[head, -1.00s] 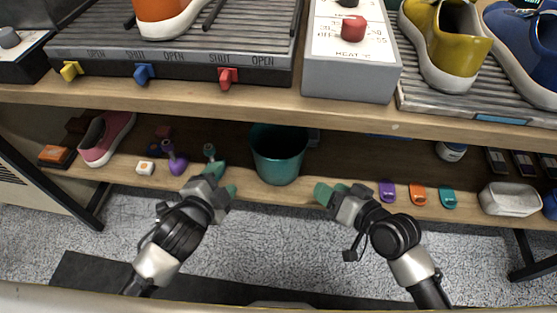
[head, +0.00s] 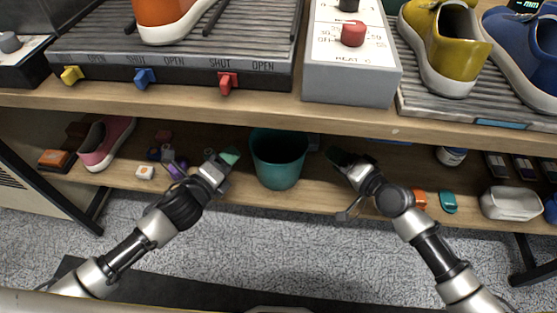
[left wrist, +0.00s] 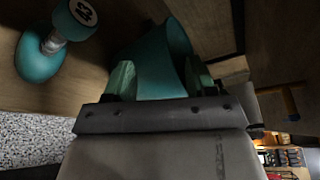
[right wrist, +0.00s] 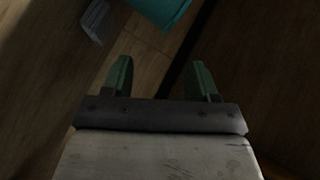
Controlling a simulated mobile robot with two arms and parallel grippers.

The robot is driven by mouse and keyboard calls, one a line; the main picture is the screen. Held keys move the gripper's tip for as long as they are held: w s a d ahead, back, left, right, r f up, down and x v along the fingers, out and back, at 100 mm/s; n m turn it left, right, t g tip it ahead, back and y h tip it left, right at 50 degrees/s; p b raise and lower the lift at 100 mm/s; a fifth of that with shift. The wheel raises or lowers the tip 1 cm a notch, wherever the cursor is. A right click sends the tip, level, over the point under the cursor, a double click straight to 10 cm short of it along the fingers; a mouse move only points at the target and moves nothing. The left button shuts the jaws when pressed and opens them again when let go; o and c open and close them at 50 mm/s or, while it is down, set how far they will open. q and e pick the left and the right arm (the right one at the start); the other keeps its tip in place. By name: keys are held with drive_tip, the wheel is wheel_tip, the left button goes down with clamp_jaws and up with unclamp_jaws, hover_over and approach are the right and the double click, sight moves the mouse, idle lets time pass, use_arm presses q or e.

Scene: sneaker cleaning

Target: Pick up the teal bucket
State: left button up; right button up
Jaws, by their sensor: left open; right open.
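The teal bucket (head: 279,160) stands upright on the lower shelf, near the middle of the head view. My left gripper (head: 229,157) is open just left of it, fingers pointing toward it. In the left wrist view the bucket (left wrist: 160,62) shows beyond and between the open fingers (left wrist: 160,80); I cannot tell whether they touch it. My right gripper (head: 333,156) is open to the right of the bucket, with a gap between. In the right wrist view the bucket (right wrist: 162,10) shows only at the top edge, and nothing is between the fingers (right wrist: 161,78).
The upper shelf edge (head: 200,106) overhangs the bucket and both grippers. A purple item (head: 176,168) and a pink shoe (head: 104,142) lie left on the lower shelf. An orange item (head: 419,198), a teal item (head: 448,202) and a pale container (head: 510,201) stand right.

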sight(251, 139)
use_arm(q)
drive_tip(key=x, duration=0.9)
use_arm(e)
drive_tip(key=x, duration=0.9)
use_arm(q)
drive_tip(key=shift+d, duration=0.15)
drive_tip(key=c, duration=0.9)
use_arm(e)
drive_tip(key=shift+r, duration=0.1)
drive_tip(key=c, duration=0.9)
use_arm(q)
drive_tip(key=shift+c, duration=0.3)
use_arm(e)
drive_tip(key=shift+s+a, duration=0.1)
drive_tip(key=shift+c, duration=0.3)
use_arm(q)
drive_tip(key=shift+s+d, duration=0.1)
drive_tip(key=shift+d, duration=0.05)
use_arm(e)
drive_tip(key=shift+a, duration=0.1)
